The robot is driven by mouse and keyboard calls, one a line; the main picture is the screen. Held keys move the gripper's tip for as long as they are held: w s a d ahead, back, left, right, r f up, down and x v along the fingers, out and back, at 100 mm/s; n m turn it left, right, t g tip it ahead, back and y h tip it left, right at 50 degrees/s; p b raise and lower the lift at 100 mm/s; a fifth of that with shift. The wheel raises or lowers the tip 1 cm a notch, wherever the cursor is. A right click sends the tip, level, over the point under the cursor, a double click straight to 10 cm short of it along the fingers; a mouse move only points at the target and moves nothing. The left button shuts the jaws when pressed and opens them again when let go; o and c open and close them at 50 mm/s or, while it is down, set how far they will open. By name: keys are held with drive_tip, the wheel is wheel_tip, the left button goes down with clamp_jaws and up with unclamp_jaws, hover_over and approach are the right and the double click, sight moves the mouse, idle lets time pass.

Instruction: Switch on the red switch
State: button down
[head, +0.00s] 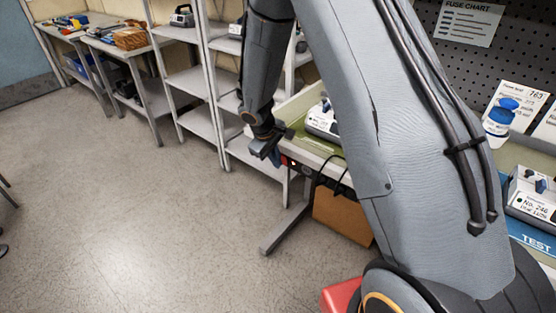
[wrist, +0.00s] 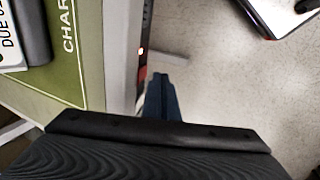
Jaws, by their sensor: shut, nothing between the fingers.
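A small red switch (head: 284,159) shows on the front edge of the workbench, just right of my gripper in the head view. The switch's on or off position is too small to read.
A green mat (wrist: 88,55) covers the bench top, with a white pump (head: 322,118) on it. A black cable and a brown box (head: 342,215) are below the bench edge. Grey shelves (head: 200,115) stand behind.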

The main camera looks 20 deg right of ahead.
drive_tip(key=s+a+r+b, duration=0.2)
drive_tip(key=s+a+r, duration=0.2)
drive_tip(key=a+r, duration=0.2)
wheel_tip(320, 180, up, 2)
drive_tip(key=shift+s+r, duration=0.1)
drive_tip(key=shift+s, duration=0.2)
drive_tip(key=s+d+r+m+y, duration=0.1)
drive_tip(key=s+d+r+m, duration=0.1)
drive_tip(key=s, duration=0.8)
drive_tip(key=s+d+r+m+g+y, duration=0.1)
drive_tip(key=s+d+m, duration=0.3)
drive_tip(key=s, duration=0.6)
drive_tip(key=shift+s+r+m+y, duration=0.35)
drive_tip(key=shift+r+m+y, duration=0.15)
drive_tip(key=shift+r+m, duration=0.1)
